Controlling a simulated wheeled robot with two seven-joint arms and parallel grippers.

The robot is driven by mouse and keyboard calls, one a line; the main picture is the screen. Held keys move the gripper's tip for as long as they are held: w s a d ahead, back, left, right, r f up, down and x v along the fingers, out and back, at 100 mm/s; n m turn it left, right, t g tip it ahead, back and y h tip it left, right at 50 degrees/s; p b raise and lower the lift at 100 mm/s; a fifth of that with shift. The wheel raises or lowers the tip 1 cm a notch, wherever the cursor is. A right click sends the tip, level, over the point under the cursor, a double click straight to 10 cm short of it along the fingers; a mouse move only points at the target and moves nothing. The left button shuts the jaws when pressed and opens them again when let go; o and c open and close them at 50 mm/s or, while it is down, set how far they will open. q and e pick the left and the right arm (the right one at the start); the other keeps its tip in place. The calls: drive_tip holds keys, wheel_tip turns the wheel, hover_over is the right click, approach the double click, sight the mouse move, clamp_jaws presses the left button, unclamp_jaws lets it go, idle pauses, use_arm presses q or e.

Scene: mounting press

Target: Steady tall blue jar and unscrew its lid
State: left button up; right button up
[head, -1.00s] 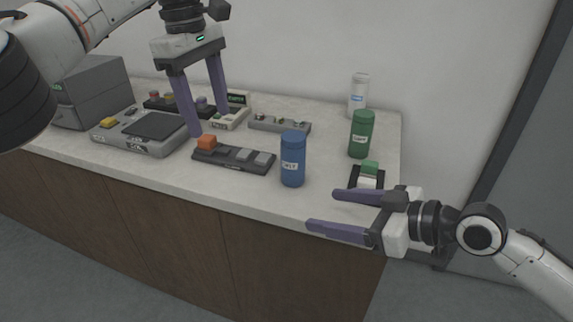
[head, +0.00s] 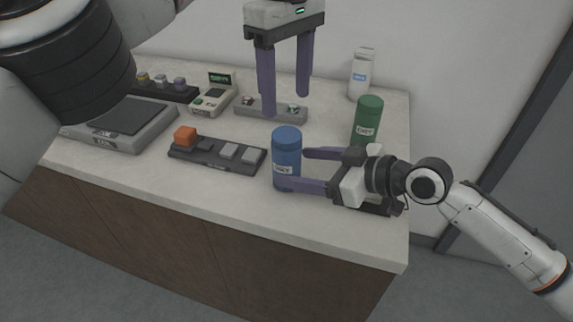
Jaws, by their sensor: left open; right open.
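The tall blue jar (head: 287,155) stands upright on the counter near its front edge, with its blue lid (head: 286,135) on and a white label low on its front. My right gripper (head: 305,170) is open and comes from the right at the height of the jar's body. Its fingertips are at the jar's right side, one behind and one in front; whether they touch it I cannot tell. My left gripper (head: 285,104) is open and empty, fingers pointing down, above and behind the jar's lid.
A green jar (head: 368,118) and a white bottle (head: 361,75) stand behind on the right. A dark tray (head: 216,157) with an orange block (head: 185,136) lies left of the blue jar. A grey tray (head: 262,108), a small device with a display (head: 212,97) and a scale-like unit (head: 120,125) are farther back and left.

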sight(287, 134)
use_arm(q)
drive_tip(key=shift+w, duration=0.1)
use_arm(e)
drive_tip(key=shift+x, duration=2.25)
drive_tip(key=shift+d, duration=0.1)
clamp_jaws()
use_arm(q)
drive_tip(key=m, duration=1.3)
drive_tip(key=shift+f+m, duration=0.3)
drive_tip(key=shift+f, duration=0.2)
wheel_tip(287, 134, down, 7)
drive_tip(key=shift+f, duration=0.1)
